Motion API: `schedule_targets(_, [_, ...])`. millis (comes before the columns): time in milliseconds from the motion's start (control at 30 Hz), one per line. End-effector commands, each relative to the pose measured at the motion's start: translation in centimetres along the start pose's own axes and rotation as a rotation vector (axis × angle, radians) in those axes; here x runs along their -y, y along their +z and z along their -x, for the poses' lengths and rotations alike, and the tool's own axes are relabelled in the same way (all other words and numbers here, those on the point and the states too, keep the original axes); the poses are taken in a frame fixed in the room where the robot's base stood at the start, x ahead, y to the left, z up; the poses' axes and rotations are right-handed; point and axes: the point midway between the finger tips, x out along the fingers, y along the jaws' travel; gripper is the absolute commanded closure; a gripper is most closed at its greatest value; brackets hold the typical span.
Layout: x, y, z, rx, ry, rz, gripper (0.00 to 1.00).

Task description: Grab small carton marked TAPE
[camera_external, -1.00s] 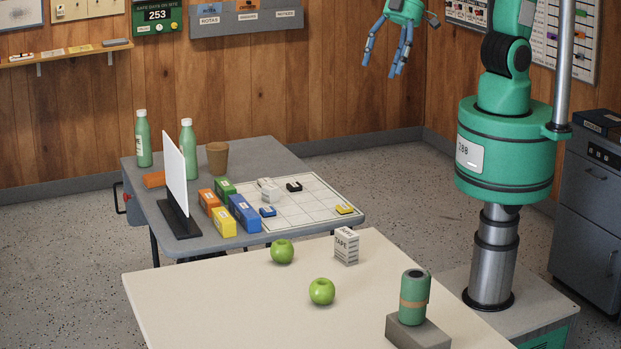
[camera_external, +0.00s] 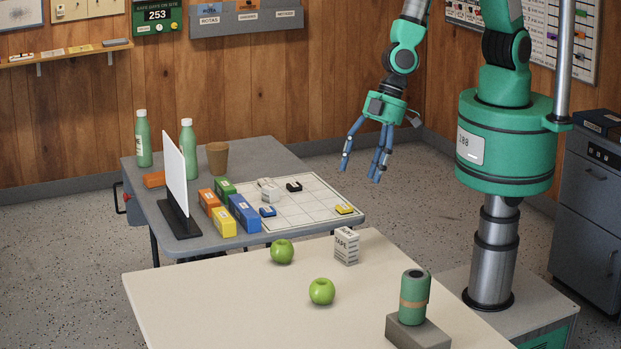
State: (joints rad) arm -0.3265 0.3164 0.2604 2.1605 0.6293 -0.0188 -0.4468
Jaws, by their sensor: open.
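The small white carton marked TAPE (camera_external: 346,247) stands upright near the back edge of the cream table (camera_external: 190,290). My gripper (camera_external: 362,172) hangs in the air above and behind the carton in the picture, with its blue fingers spread and pointing down. It is open and empty, clear of the carton and of both tables. Nothing hides the carton.
A green cylinder (camera_external: 415,297) stands on a grey block (camera_external: 418,332) at the front right. The grey table (camera_external: 290,165) behind holds coloured boxes (camera_external: 244,213), bottles (camera_external: 188,148), a brown cup (camera_external: 217,158) and a white panel (camera_external: 174,168).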

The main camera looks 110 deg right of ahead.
Motion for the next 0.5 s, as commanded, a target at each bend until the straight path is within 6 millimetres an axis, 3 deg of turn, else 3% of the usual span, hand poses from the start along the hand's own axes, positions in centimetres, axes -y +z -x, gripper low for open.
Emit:
schedule_targets(200, [0.1,2.1,-4.5,0.019,0.043,0.014,0.30])
schedule_targets(500, [0.0,2.8,-6.1,0.021,0.062,0.018,0.30])
